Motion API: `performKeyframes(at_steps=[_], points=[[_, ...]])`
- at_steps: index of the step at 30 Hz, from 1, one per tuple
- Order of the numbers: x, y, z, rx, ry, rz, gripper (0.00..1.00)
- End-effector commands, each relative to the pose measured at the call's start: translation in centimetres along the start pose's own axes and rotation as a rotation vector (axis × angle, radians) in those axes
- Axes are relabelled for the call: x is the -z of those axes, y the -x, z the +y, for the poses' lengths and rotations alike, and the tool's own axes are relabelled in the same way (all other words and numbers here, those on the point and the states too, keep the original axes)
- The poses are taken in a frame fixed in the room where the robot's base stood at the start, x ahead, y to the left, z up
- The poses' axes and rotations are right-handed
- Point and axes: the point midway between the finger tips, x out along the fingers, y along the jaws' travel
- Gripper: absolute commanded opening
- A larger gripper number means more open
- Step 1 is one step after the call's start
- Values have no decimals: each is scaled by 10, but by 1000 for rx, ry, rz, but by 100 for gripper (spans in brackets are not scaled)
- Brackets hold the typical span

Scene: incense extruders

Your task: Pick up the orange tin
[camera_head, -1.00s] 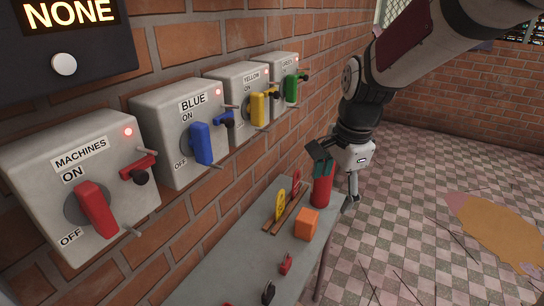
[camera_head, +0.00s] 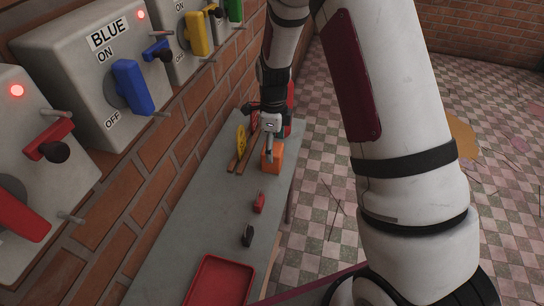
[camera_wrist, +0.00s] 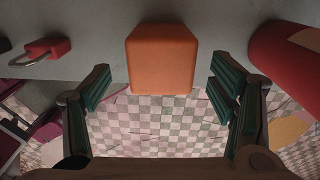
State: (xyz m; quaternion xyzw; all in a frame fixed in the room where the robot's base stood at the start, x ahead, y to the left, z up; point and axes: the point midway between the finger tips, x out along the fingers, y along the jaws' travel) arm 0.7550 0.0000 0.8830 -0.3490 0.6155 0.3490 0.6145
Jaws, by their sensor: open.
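The orange tin (camera_head: 272,158) is a small box with rounded edges on the grey table, near its right edge. In the wrist view the orange tin (camera_wrist: 161,60) is centred ahead of my gripper (camera_wrist: 160,95), between the lines of its two green-padded fingers. The fingers are spread wide apart and hold nothing. In the head view my gripper (camera_head: 268,140) is right at the tin and hides part of it.
A red cylinder (camera_wrist: 290,50) stands close right of the tin in the wrist view. The brick wall with switch boxes borders the left.

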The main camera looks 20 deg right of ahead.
Motion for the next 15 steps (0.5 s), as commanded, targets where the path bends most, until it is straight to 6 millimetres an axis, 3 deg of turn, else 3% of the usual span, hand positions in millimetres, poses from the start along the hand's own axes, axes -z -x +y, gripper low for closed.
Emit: performKeyframes(at_steps=[8, 15], points=[[0, -22, 0, 0, 0, -1, 78], [-2, -54, -1, -4, 0, 0, 78]])
